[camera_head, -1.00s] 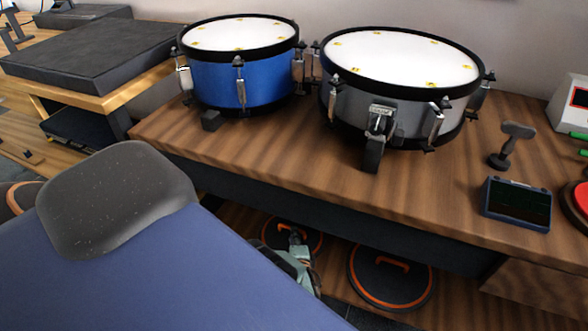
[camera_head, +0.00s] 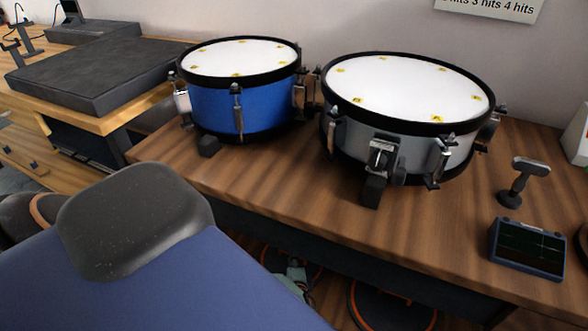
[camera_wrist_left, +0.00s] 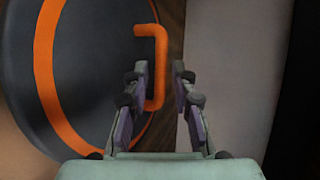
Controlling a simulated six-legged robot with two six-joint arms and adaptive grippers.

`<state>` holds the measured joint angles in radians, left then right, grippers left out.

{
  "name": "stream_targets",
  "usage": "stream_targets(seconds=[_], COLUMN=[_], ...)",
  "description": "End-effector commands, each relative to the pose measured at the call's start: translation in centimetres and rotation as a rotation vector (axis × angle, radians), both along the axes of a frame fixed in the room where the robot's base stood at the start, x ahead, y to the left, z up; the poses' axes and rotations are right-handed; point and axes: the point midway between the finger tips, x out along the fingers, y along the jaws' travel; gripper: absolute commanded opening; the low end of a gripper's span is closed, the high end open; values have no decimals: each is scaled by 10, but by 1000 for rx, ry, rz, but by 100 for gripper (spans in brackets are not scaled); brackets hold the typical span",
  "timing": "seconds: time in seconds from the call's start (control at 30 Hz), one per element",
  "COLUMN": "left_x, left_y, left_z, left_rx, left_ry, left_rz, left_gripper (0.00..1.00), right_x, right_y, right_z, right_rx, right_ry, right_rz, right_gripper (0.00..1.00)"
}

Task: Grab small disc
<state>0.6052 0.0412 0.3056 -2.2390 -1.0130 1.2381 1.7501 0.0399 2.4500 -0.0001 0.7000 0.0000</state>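Two dark round discs with orange rings are partly in view below the table in the head view. The left disc (camera_head: 311,271) is mostly hidden by my left gripper and the table edge. The right disc (camera_head: 388,308) is cut by the bottom edge and looks larger. My left gripper (camera_head: 294,268) is at the left disc. In the left wrist view, a disc (camera_wrist_left: 95,65) with an orange handle (camera_wrist_left: 160,75) fills the left side. The open fingers (camera_wrist_left: 162,66) appear on either side of the handle's upright bar. Contact cannot be told. My right gripper is out of view.
A wooden table (camera_head: 250,190) overhangs the discs. It carries a blue drum (camera_head: 265,105), a grey drum (camera_head: 415,155), a small dark stand (camera_head: 518,182) and a small screen (camera_head: 527,250). A dark flat block (camera_head: 95,72) lies at the back left.

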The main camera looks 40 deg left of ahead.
Motion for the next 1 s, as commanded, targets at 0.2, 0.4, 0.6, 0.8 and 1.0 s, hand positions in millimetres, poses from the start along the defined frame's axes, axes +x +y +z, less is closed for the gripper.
stream_targets(seconds=[0.2,0.4,0.6,0.8,1.0], left_x=[-4,-5,-5,-5,-4], left_y=[1,1,0,1,1], left_z=[-1,-1,-1,-1,-1], left_rx=[0,0,1,0,0], left_ry=[1,0,0,1,0], left_rz=[-1,-2,-2,-1,-1], left_gripper=[26,26,13,0,0], right_x=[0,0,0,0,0], right_y=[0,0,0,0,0], right_z=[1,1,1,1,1], right_rx=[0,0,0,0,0], right_ry=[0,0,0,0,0], right_rz=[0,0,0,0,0], right_gripper=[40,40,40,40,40])
